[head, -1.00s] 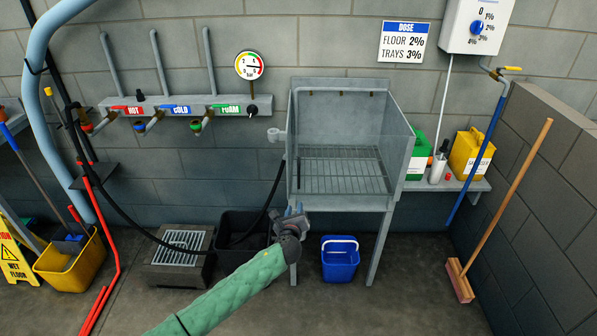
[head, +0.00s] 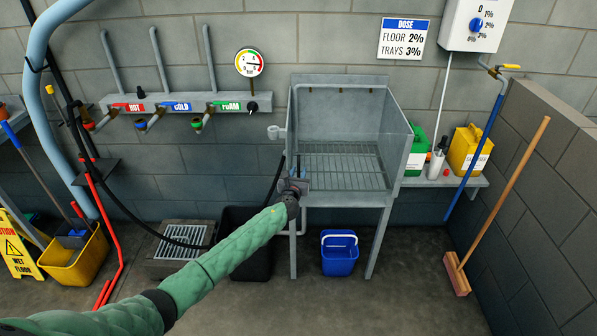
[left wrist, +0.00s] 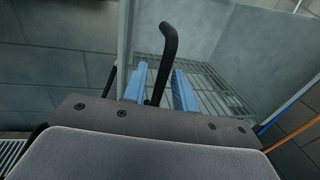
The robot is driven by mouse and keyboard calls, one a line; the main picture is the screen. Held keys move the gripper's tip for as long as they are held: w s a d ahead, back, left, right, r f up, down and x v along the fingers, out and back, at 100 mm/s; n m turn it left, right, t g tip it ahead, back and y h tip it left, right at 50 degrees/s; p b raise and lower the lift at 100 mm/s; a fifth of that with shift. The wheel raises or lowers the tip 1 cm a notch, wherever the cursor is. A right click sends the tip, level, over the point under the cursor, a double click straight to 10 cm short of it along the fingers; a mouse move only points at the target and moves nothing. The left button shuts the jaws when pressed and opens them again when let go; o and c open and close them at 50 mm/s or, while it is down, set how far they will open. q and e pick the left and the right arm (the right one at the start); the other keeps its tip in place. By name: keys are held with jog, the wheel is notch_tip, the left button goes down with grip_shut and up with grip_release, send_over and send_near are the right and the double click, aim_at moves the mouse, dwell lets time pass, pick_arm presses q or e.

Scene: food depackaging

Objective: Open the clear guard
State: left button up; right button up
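The clear guard (head: 345,122) is a see-through panel across the front of the grey steel wash booth (head: 345,198); its edges are hard to make out. My left gripper (head: 297,174) is at the booth's lower front left corner. In the left wrist view, its two blue fingers (left wrist: 160,86) are apart. A black bent bar (left wrist: 168,50), which looks like a handle, rises between them with gaps visible on both sides near the top. Whether either finger touches its lower part is hidden. My right gripper is not in view.
A black hose (head: 276,182) hangs just left of the booth. A dark bin (head: 250,262) and a floor drain (head: 182,245) are below left. A blue bucket (head: 339,256) stands under the booth. A broom (head: 500,200) leans at the right.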

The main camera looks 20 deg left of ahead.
pick_arm(q)
jog(key=shift+w, duration=0.25)
grip_shut()
